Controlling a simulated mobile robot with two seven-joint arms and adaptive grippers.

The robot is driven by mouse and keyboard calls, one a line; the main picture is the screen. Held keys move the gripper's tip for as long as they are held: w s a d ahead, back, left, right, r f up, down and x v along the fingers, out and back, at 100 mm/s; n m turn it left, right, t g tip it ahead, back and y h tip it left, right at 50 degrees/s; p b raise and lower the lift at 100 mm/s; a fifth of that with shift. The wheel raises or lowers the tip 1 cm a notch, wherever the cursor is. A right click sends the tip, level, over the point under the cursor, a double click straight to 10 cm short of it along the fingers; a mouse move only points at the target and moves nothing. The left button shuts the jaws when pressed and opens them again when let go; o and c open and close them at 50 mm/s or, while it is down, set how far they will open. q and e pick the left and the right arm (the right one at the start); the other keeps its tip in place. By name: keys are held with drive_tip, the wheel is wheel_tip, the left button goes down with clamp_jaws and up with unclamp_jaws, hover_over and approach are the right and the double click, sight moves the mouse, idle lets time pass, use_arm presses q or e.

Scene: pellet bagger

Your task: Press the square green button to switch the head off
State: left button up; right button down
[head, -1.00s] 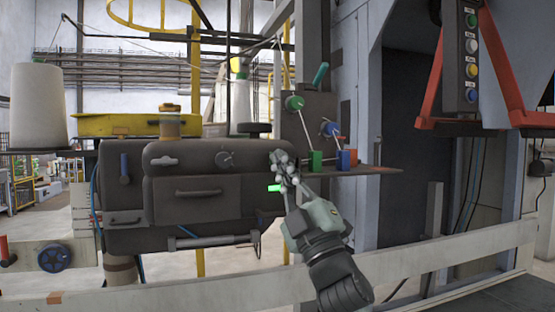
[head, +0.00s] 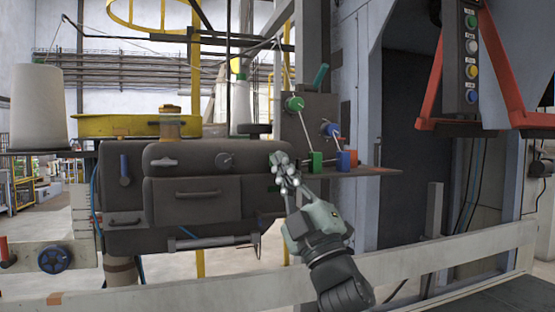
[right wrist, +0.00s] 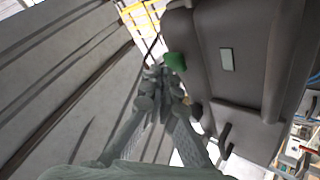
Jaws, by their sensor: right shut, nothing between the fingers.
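In the right wrist view, the shut fingers (right wrist: 157,78) are beside a dark green piece (right wrist: 175,62), which I cannot surely identify. A pale rectangle (right wrist: 227,60) is on the dark housing. My left gripper is not in view.
A green block (head: 316,160) and a blue block (head: 343,160) stand on the shelf (head: 375,171) right of my gripper. A button column (head: 472,50) hangs at upper right. A pale rail (head: 430,262) crosses in front.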

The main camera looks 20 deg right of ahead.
drive_tip(key=shift+s, duration=0.45)
drive_tip(key=s+p, duration=0.1)
drive_tip(key=s, duration=0.5)
drive_tip(key=shift+d, duration=0.15)
